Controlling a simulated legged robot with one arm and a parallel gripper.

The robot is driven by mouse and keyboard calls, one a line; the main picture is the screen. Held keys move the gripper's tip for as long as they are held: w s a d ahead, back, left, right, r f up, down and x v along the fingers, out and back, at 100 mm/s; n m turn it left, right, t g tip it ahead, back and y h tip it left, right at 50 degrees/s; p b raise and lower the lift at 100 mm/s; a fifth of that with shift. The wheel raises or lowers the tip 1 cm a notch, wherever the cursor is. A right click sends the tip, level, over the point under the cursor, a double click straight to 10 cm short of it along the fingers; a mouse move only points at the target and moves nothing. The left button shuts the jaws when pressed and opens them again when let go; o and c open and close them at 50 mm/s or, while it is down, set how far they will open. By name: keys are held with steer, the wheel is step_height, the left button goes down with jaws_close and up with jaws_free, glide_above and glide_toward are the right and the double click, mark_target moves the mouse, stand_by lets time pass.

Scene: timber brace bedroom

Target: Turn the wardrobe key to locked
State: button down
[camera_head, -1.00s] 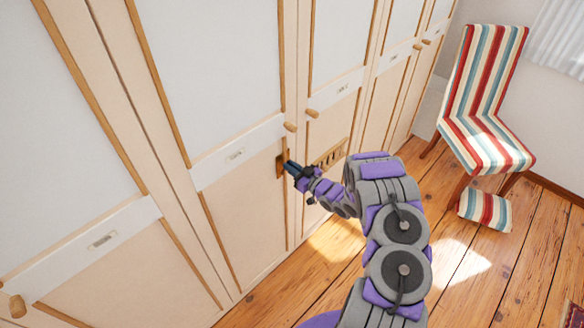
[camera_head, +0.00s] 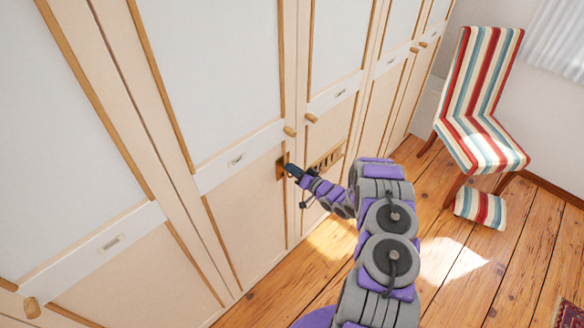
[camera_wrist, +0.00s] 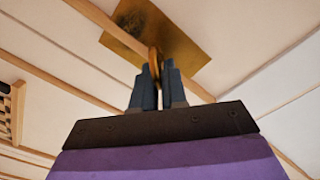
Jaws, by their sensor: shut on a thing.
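The wardrobe key (camera_wrist: 154,62) shows in the wrist view as a brass-coloured piece standing out from a brass lock plate (camera_wrist: 178,28) on the wardrobe (camera_head: 245,220). My gripper (camera_wrist: 156,74) is shut on the key, with one dark finger on each side of it. In the head view my gripper (camera_head: 290,169) reaches the lock plate (camera_head: 280,168) on the door edge below the round knobs. The fingers hide most of the key, and I cannot tell how far it is turned.
Wooden knobs (camera_head: 290,131) stick out above the lock. A slotted wooden piece (camera_head: 326,158) is right of my gripper. A striped chair (camera_head: 480,110) and a striped cushioned block (camera_head: 480,208) stand to the right. Plank floor (camera_head: 450,265) is clear in front.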

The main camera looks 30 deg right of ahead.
steer(key=shift+w+d+f+m, duration=0.15)
steer(key=shift+f+m, duration=0.1)
steer(key=shift+m, duration=1.4)
steer(key=shift+s+d+f+m, duration=0.1)
steer(key=shift+f+m, duration=0.15)
steer(key=shift+m, duration=1.45)
steer(key=shift+w+d+f+m, duration=0.15)
steer(key=shift+f+m, duration=0.1)
steer(key=shift+m, duration=1.4)
steer(key=shift+s, duration=0.1)
steer(key=c, duration=1.3)
jaws_free()
steer(key=shift+f, duration=0.1)
steer(key=shift+o, duration=0.2)
steer(key=shift+d, duration=0.15)
steer(key=shift+p, duration=0.3)
steer(key=v, duration=1.7)
steer(key=shift+s+p, duration=0.15)
steer(key=shift+p, duration=0.3)
